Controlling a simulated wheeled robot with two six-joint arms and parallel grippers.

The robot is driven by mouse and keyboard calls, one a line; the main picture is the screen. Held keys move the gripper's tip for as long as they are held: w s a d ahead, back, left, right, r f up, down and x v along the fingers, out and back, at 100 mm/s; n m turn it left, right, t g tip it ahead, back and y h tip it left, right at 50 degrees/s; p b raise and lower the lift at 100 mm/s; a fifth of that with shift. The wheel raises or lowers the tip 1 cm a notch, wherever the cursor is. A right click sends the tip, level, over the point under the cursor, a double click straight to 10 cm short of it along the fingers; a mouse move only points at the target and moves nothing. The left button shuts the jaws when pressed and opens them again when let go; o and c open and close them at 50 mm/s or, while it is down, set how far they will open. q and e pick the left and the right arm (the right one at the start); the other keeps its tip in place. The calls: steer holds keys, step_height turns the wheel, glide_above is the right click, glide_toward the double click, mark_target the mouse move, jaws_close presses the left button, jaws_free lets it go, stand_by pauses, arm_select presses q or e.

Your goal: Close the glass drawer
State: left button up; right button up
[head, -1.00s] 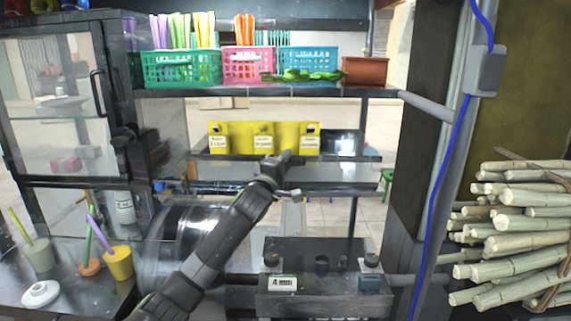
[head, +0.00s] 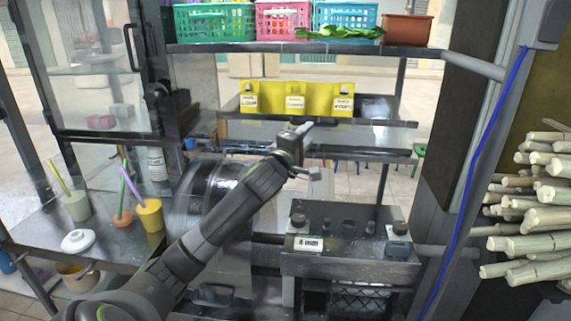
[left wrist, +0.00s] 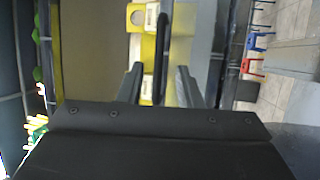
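A glass-panelled case (head: 92,62) with a black upright handle (head: 131,48) stands at the left in the head view; I take it for the glass drawer, but cannot tell how far open it is. My left gripper (head: 304,150) is well right of that handle, in front of the middle shelf below the yellow holder (head: 296,97). In the left wrist view the gripper (left wrist: 160,72) has its fingers apart. A dark bar (left wrist: 162,58) shows between them; I cannot tell what it belongs to or whether it is within reach. My right gripper is not in view.
Coloured baskets (head: 282,18) and a brown pot (head: 408,29) stand on the upper shelf. Cups (head: 149,215) stand on the left counter. A metal unit with knobs (head: 350,262) is below right of my gripper. Sugarcane (head: 540,205) is stacked at the right.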

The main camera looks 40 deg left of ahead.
arm_select(q)
steer(key=b+v, duration=0.2)
steer(key=v, duration=0.8)
steer(key=shift+s, duration=0.25)
